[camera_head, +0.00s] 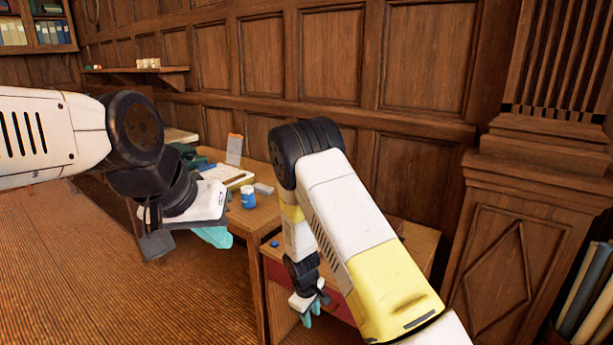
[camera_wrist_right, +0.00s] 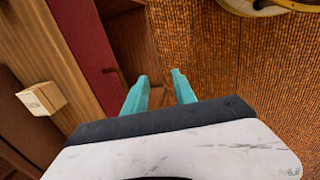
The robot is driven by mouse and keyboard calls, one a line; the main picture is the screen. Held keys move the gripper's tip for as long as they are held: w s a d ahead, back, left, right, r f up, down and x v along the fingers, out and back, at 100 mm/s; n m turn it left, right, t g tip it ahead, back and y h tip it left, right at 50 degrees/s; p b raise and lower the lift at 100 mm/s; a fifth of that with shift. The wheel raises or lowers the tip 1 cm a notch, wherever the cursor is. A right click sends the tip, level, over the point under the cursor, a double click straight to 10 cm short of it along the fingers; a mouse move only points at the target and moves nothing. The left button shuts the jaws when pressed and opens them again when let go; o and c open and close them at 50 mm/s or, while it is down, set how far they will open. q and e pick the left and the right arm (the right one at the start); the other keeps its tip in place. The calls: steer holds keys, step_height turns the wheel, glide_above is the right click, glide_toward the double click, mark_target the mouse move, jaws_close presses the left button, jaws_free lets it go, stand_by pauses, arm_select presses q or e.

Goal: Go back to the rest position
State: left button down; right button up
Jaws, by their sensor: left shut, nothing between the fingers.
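My left gripper (camera_head: 213,237) hangs at the left of the head view, in front of the desk, with its teal fingers together and empty. Its wrist hides part of the desk. My right gripper (camera_head: 308,316) is low, in front of the red drawer front, pointing down. In the right wrist view, the teal fingers of my right gripper (camera_wrist_right: 158,88) stand apart with nothing between them; floor and dark furniture show beyond.
A wooden desk (camera_head: 262,218) holds a blue-and-white jar (camera_head: 248,197), a grey block (camera_head: 263,188) and papers. A lower cabinet has a red front (camera_head: 338,303). A pale block (camera_wrist_right: 42,98) shows in the right wrist view. Rolled sheets (camera_head: 590,290) stand far right. Floor is clear at left.

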steer(key=s+d+r+m+t+y, duration=0.1)
steer(key=s+d+r+m, duration=0.15)
steer(key=r, duration=1.15)
steer(key=s+d+r+m+y, duration=0.2)
steer(key=d+r+m, duration=0.15)
steer(key=r, duration=1.15)
steer(key=s+d+r+m+t, duration=0.1)
steer(key=s+d+r+m, duration=0.1)
steer(key=s+r, duration=0.5)
steer(key=s+d+r+m+t, duration=0.2)
steer(key=s+d+r, duration=0.2)
steer(key=s+r, duration=0.3)
steer(key=s, duration=0.4)
steer(key=shift+s+d+r, duration=0.25)
steer(key=shift+d+r, duration=0.1)
steer(key=shift+d, duration=0.05)
